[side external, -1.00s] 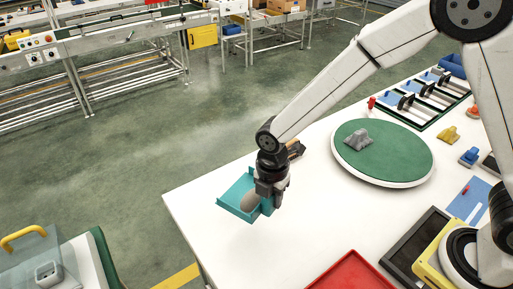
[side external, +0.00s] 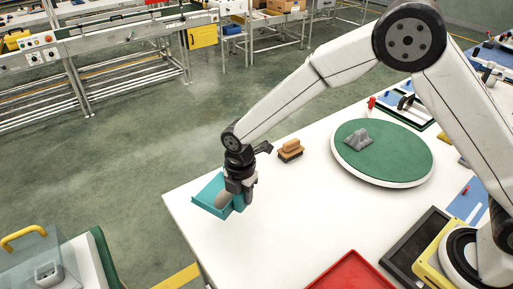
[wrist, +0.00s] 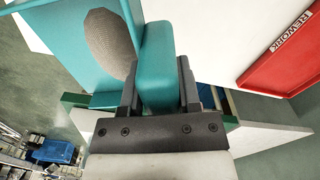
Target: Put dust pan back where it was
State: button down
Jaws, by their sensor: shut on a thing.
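The teal dust pan (side external: 210,191) is at the left corner of the white table in the side view, and its pan part reaches over the table's edge. It also fills the upper left of the wrist view (wrist: 60,45). My gripper (side external: 238,200) is shut on the dust pan's teal handle (wrist: 157,65), with one finger on each side. A grey-brown rounded object (wrist: 108,40) lies in the pan, beside the handle. I cannot tell whether the pan touches the table.
A brush with a wooden handle (side external: 290,150) stands on the white table (side external: 290,215) to the right of my gripper. A green turntable (side external: 405,160) carries a grey part (side external: 358,136). A red tray (side external: 352,275) marked REWORK and a black tray (side external: 415,250) are nearer the front.

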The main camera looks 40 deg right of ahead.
aim_at(220, 192)
jog(key=w+f, duration=0.2)
jog(key=w+a+f, duration=0.1)
jog(key=w+f, duration=0.1)
jog(key=w+a+f, duration=0.1)
jog(key=w+f, duration=0.1)
jog(key=shift+w+a+f, duration=0.25)
jog(key=shift+w+f, duration=0.05)
jog(key=shift+w, duration=0.05)
jog(key=shift+w+a+f, duration=0.1)
jog(key=shift+w+f, duration=0.15)
jog(key=shift+f, duration=1.55)
jog(key=shift+f, duration=0.15)
jog(key=shift+c, duration=1.6)
grip_release()
notch_tip(220, 192, up, 12)
jog(key=shift+r, duration=0.15)
